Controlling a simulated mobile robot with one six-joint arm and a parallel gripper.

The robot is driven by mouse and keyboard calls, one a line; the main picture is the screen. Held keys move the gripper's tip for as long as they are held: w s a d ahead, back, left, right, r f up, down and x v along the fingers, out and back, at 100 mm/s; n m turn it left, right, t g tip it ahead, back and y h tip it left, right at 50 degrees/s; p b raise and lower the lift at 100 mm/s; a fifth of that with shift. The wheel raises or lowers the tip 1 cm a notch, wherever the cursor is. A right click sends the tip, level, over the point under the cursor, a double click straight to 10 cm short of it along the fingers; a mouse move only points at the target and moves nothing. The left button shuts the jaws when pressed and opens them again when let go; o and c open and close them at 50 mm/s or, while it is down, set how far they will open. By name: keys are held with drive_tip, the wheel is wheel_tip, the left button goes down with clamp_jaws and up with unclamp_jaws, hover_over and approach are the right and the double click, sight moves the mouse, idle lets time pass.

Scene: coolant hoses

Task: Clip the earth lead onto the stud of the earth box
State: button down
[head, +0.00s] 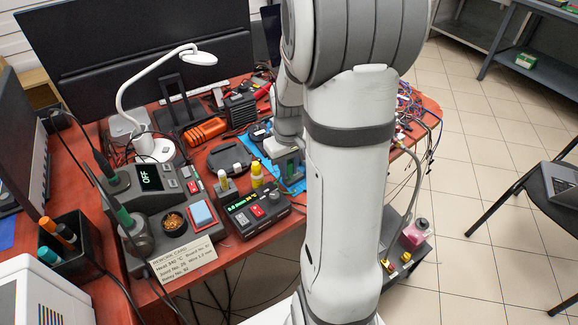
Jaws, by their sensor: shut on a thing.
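My gripper (289,168) is in the head view at the middle of the red bench, low over the blue mat (262,135). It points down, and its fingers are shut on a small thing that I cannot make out. A bit of green shows at the fingers; I cannot tell whether it belongs to the earth lead. I cannot pick out the earth box or its stud. My arm hides the bench just right of the gripper.
A dark unit with a green display (254,208) stands just in front of the gripper. A rework station (165,205), a white lamp (152,145) and an orange tool (205,131) are to the left. Tangled wires (415,108) and a cart with a pink bottle (414,233) are right of my arm.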

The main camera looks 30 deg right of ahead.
drive_tip(key=shift+f, duration=0.3)
idle(0.5)
drive_tip(key=c, duration=1.3)
unclamp_jaws()
drive_tip(key=shift+o, duration=0.6)
drive_tip(key=shift+o, duration=1.2)
drive_tip(key=shift+r, duration=0.1)
wheel_tip(320, 180, up, 9)
drive_tip(key=p, duration=0.7)
